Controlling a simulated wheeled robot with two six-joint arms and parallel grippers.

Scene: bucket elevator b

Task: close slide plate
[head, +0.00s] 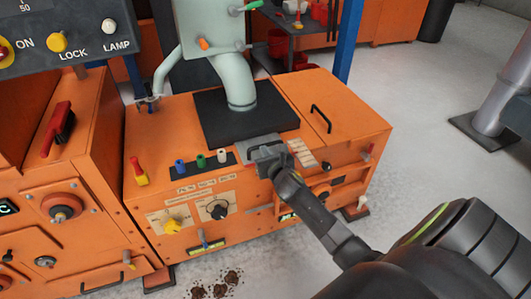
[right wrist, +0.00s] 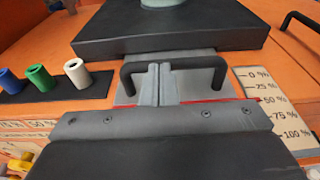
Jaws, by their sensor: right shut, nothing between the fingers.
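The slide plate (right wrist: 199,88) is a flat grey plate with a black bar handle (right wrist: 203,63). It sticks out from under the black block (right wrist: 172,29) on top of the orange machine. In the head view the plate (head: 259,139) shows just in front of the block, partly hidden by my right gripper (head: 266,154). In the right wrist view the right gripper's two grey fingers (right wrist: 160,84) are shut together at the middle of the handle, overlapping its bar. Whether they touch it I cannot tell. My left gripper is in neither view.
A percent scale (right wrist: 266,103) lies right of the plate, with a red line by its middle mark. Blue, green and white knobs (right wrist: 75,70) stand to the left. A second black handle (head: 321,118) sits on the orange lid to the right. A pale pipe (head: 236,83) rises from the block.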

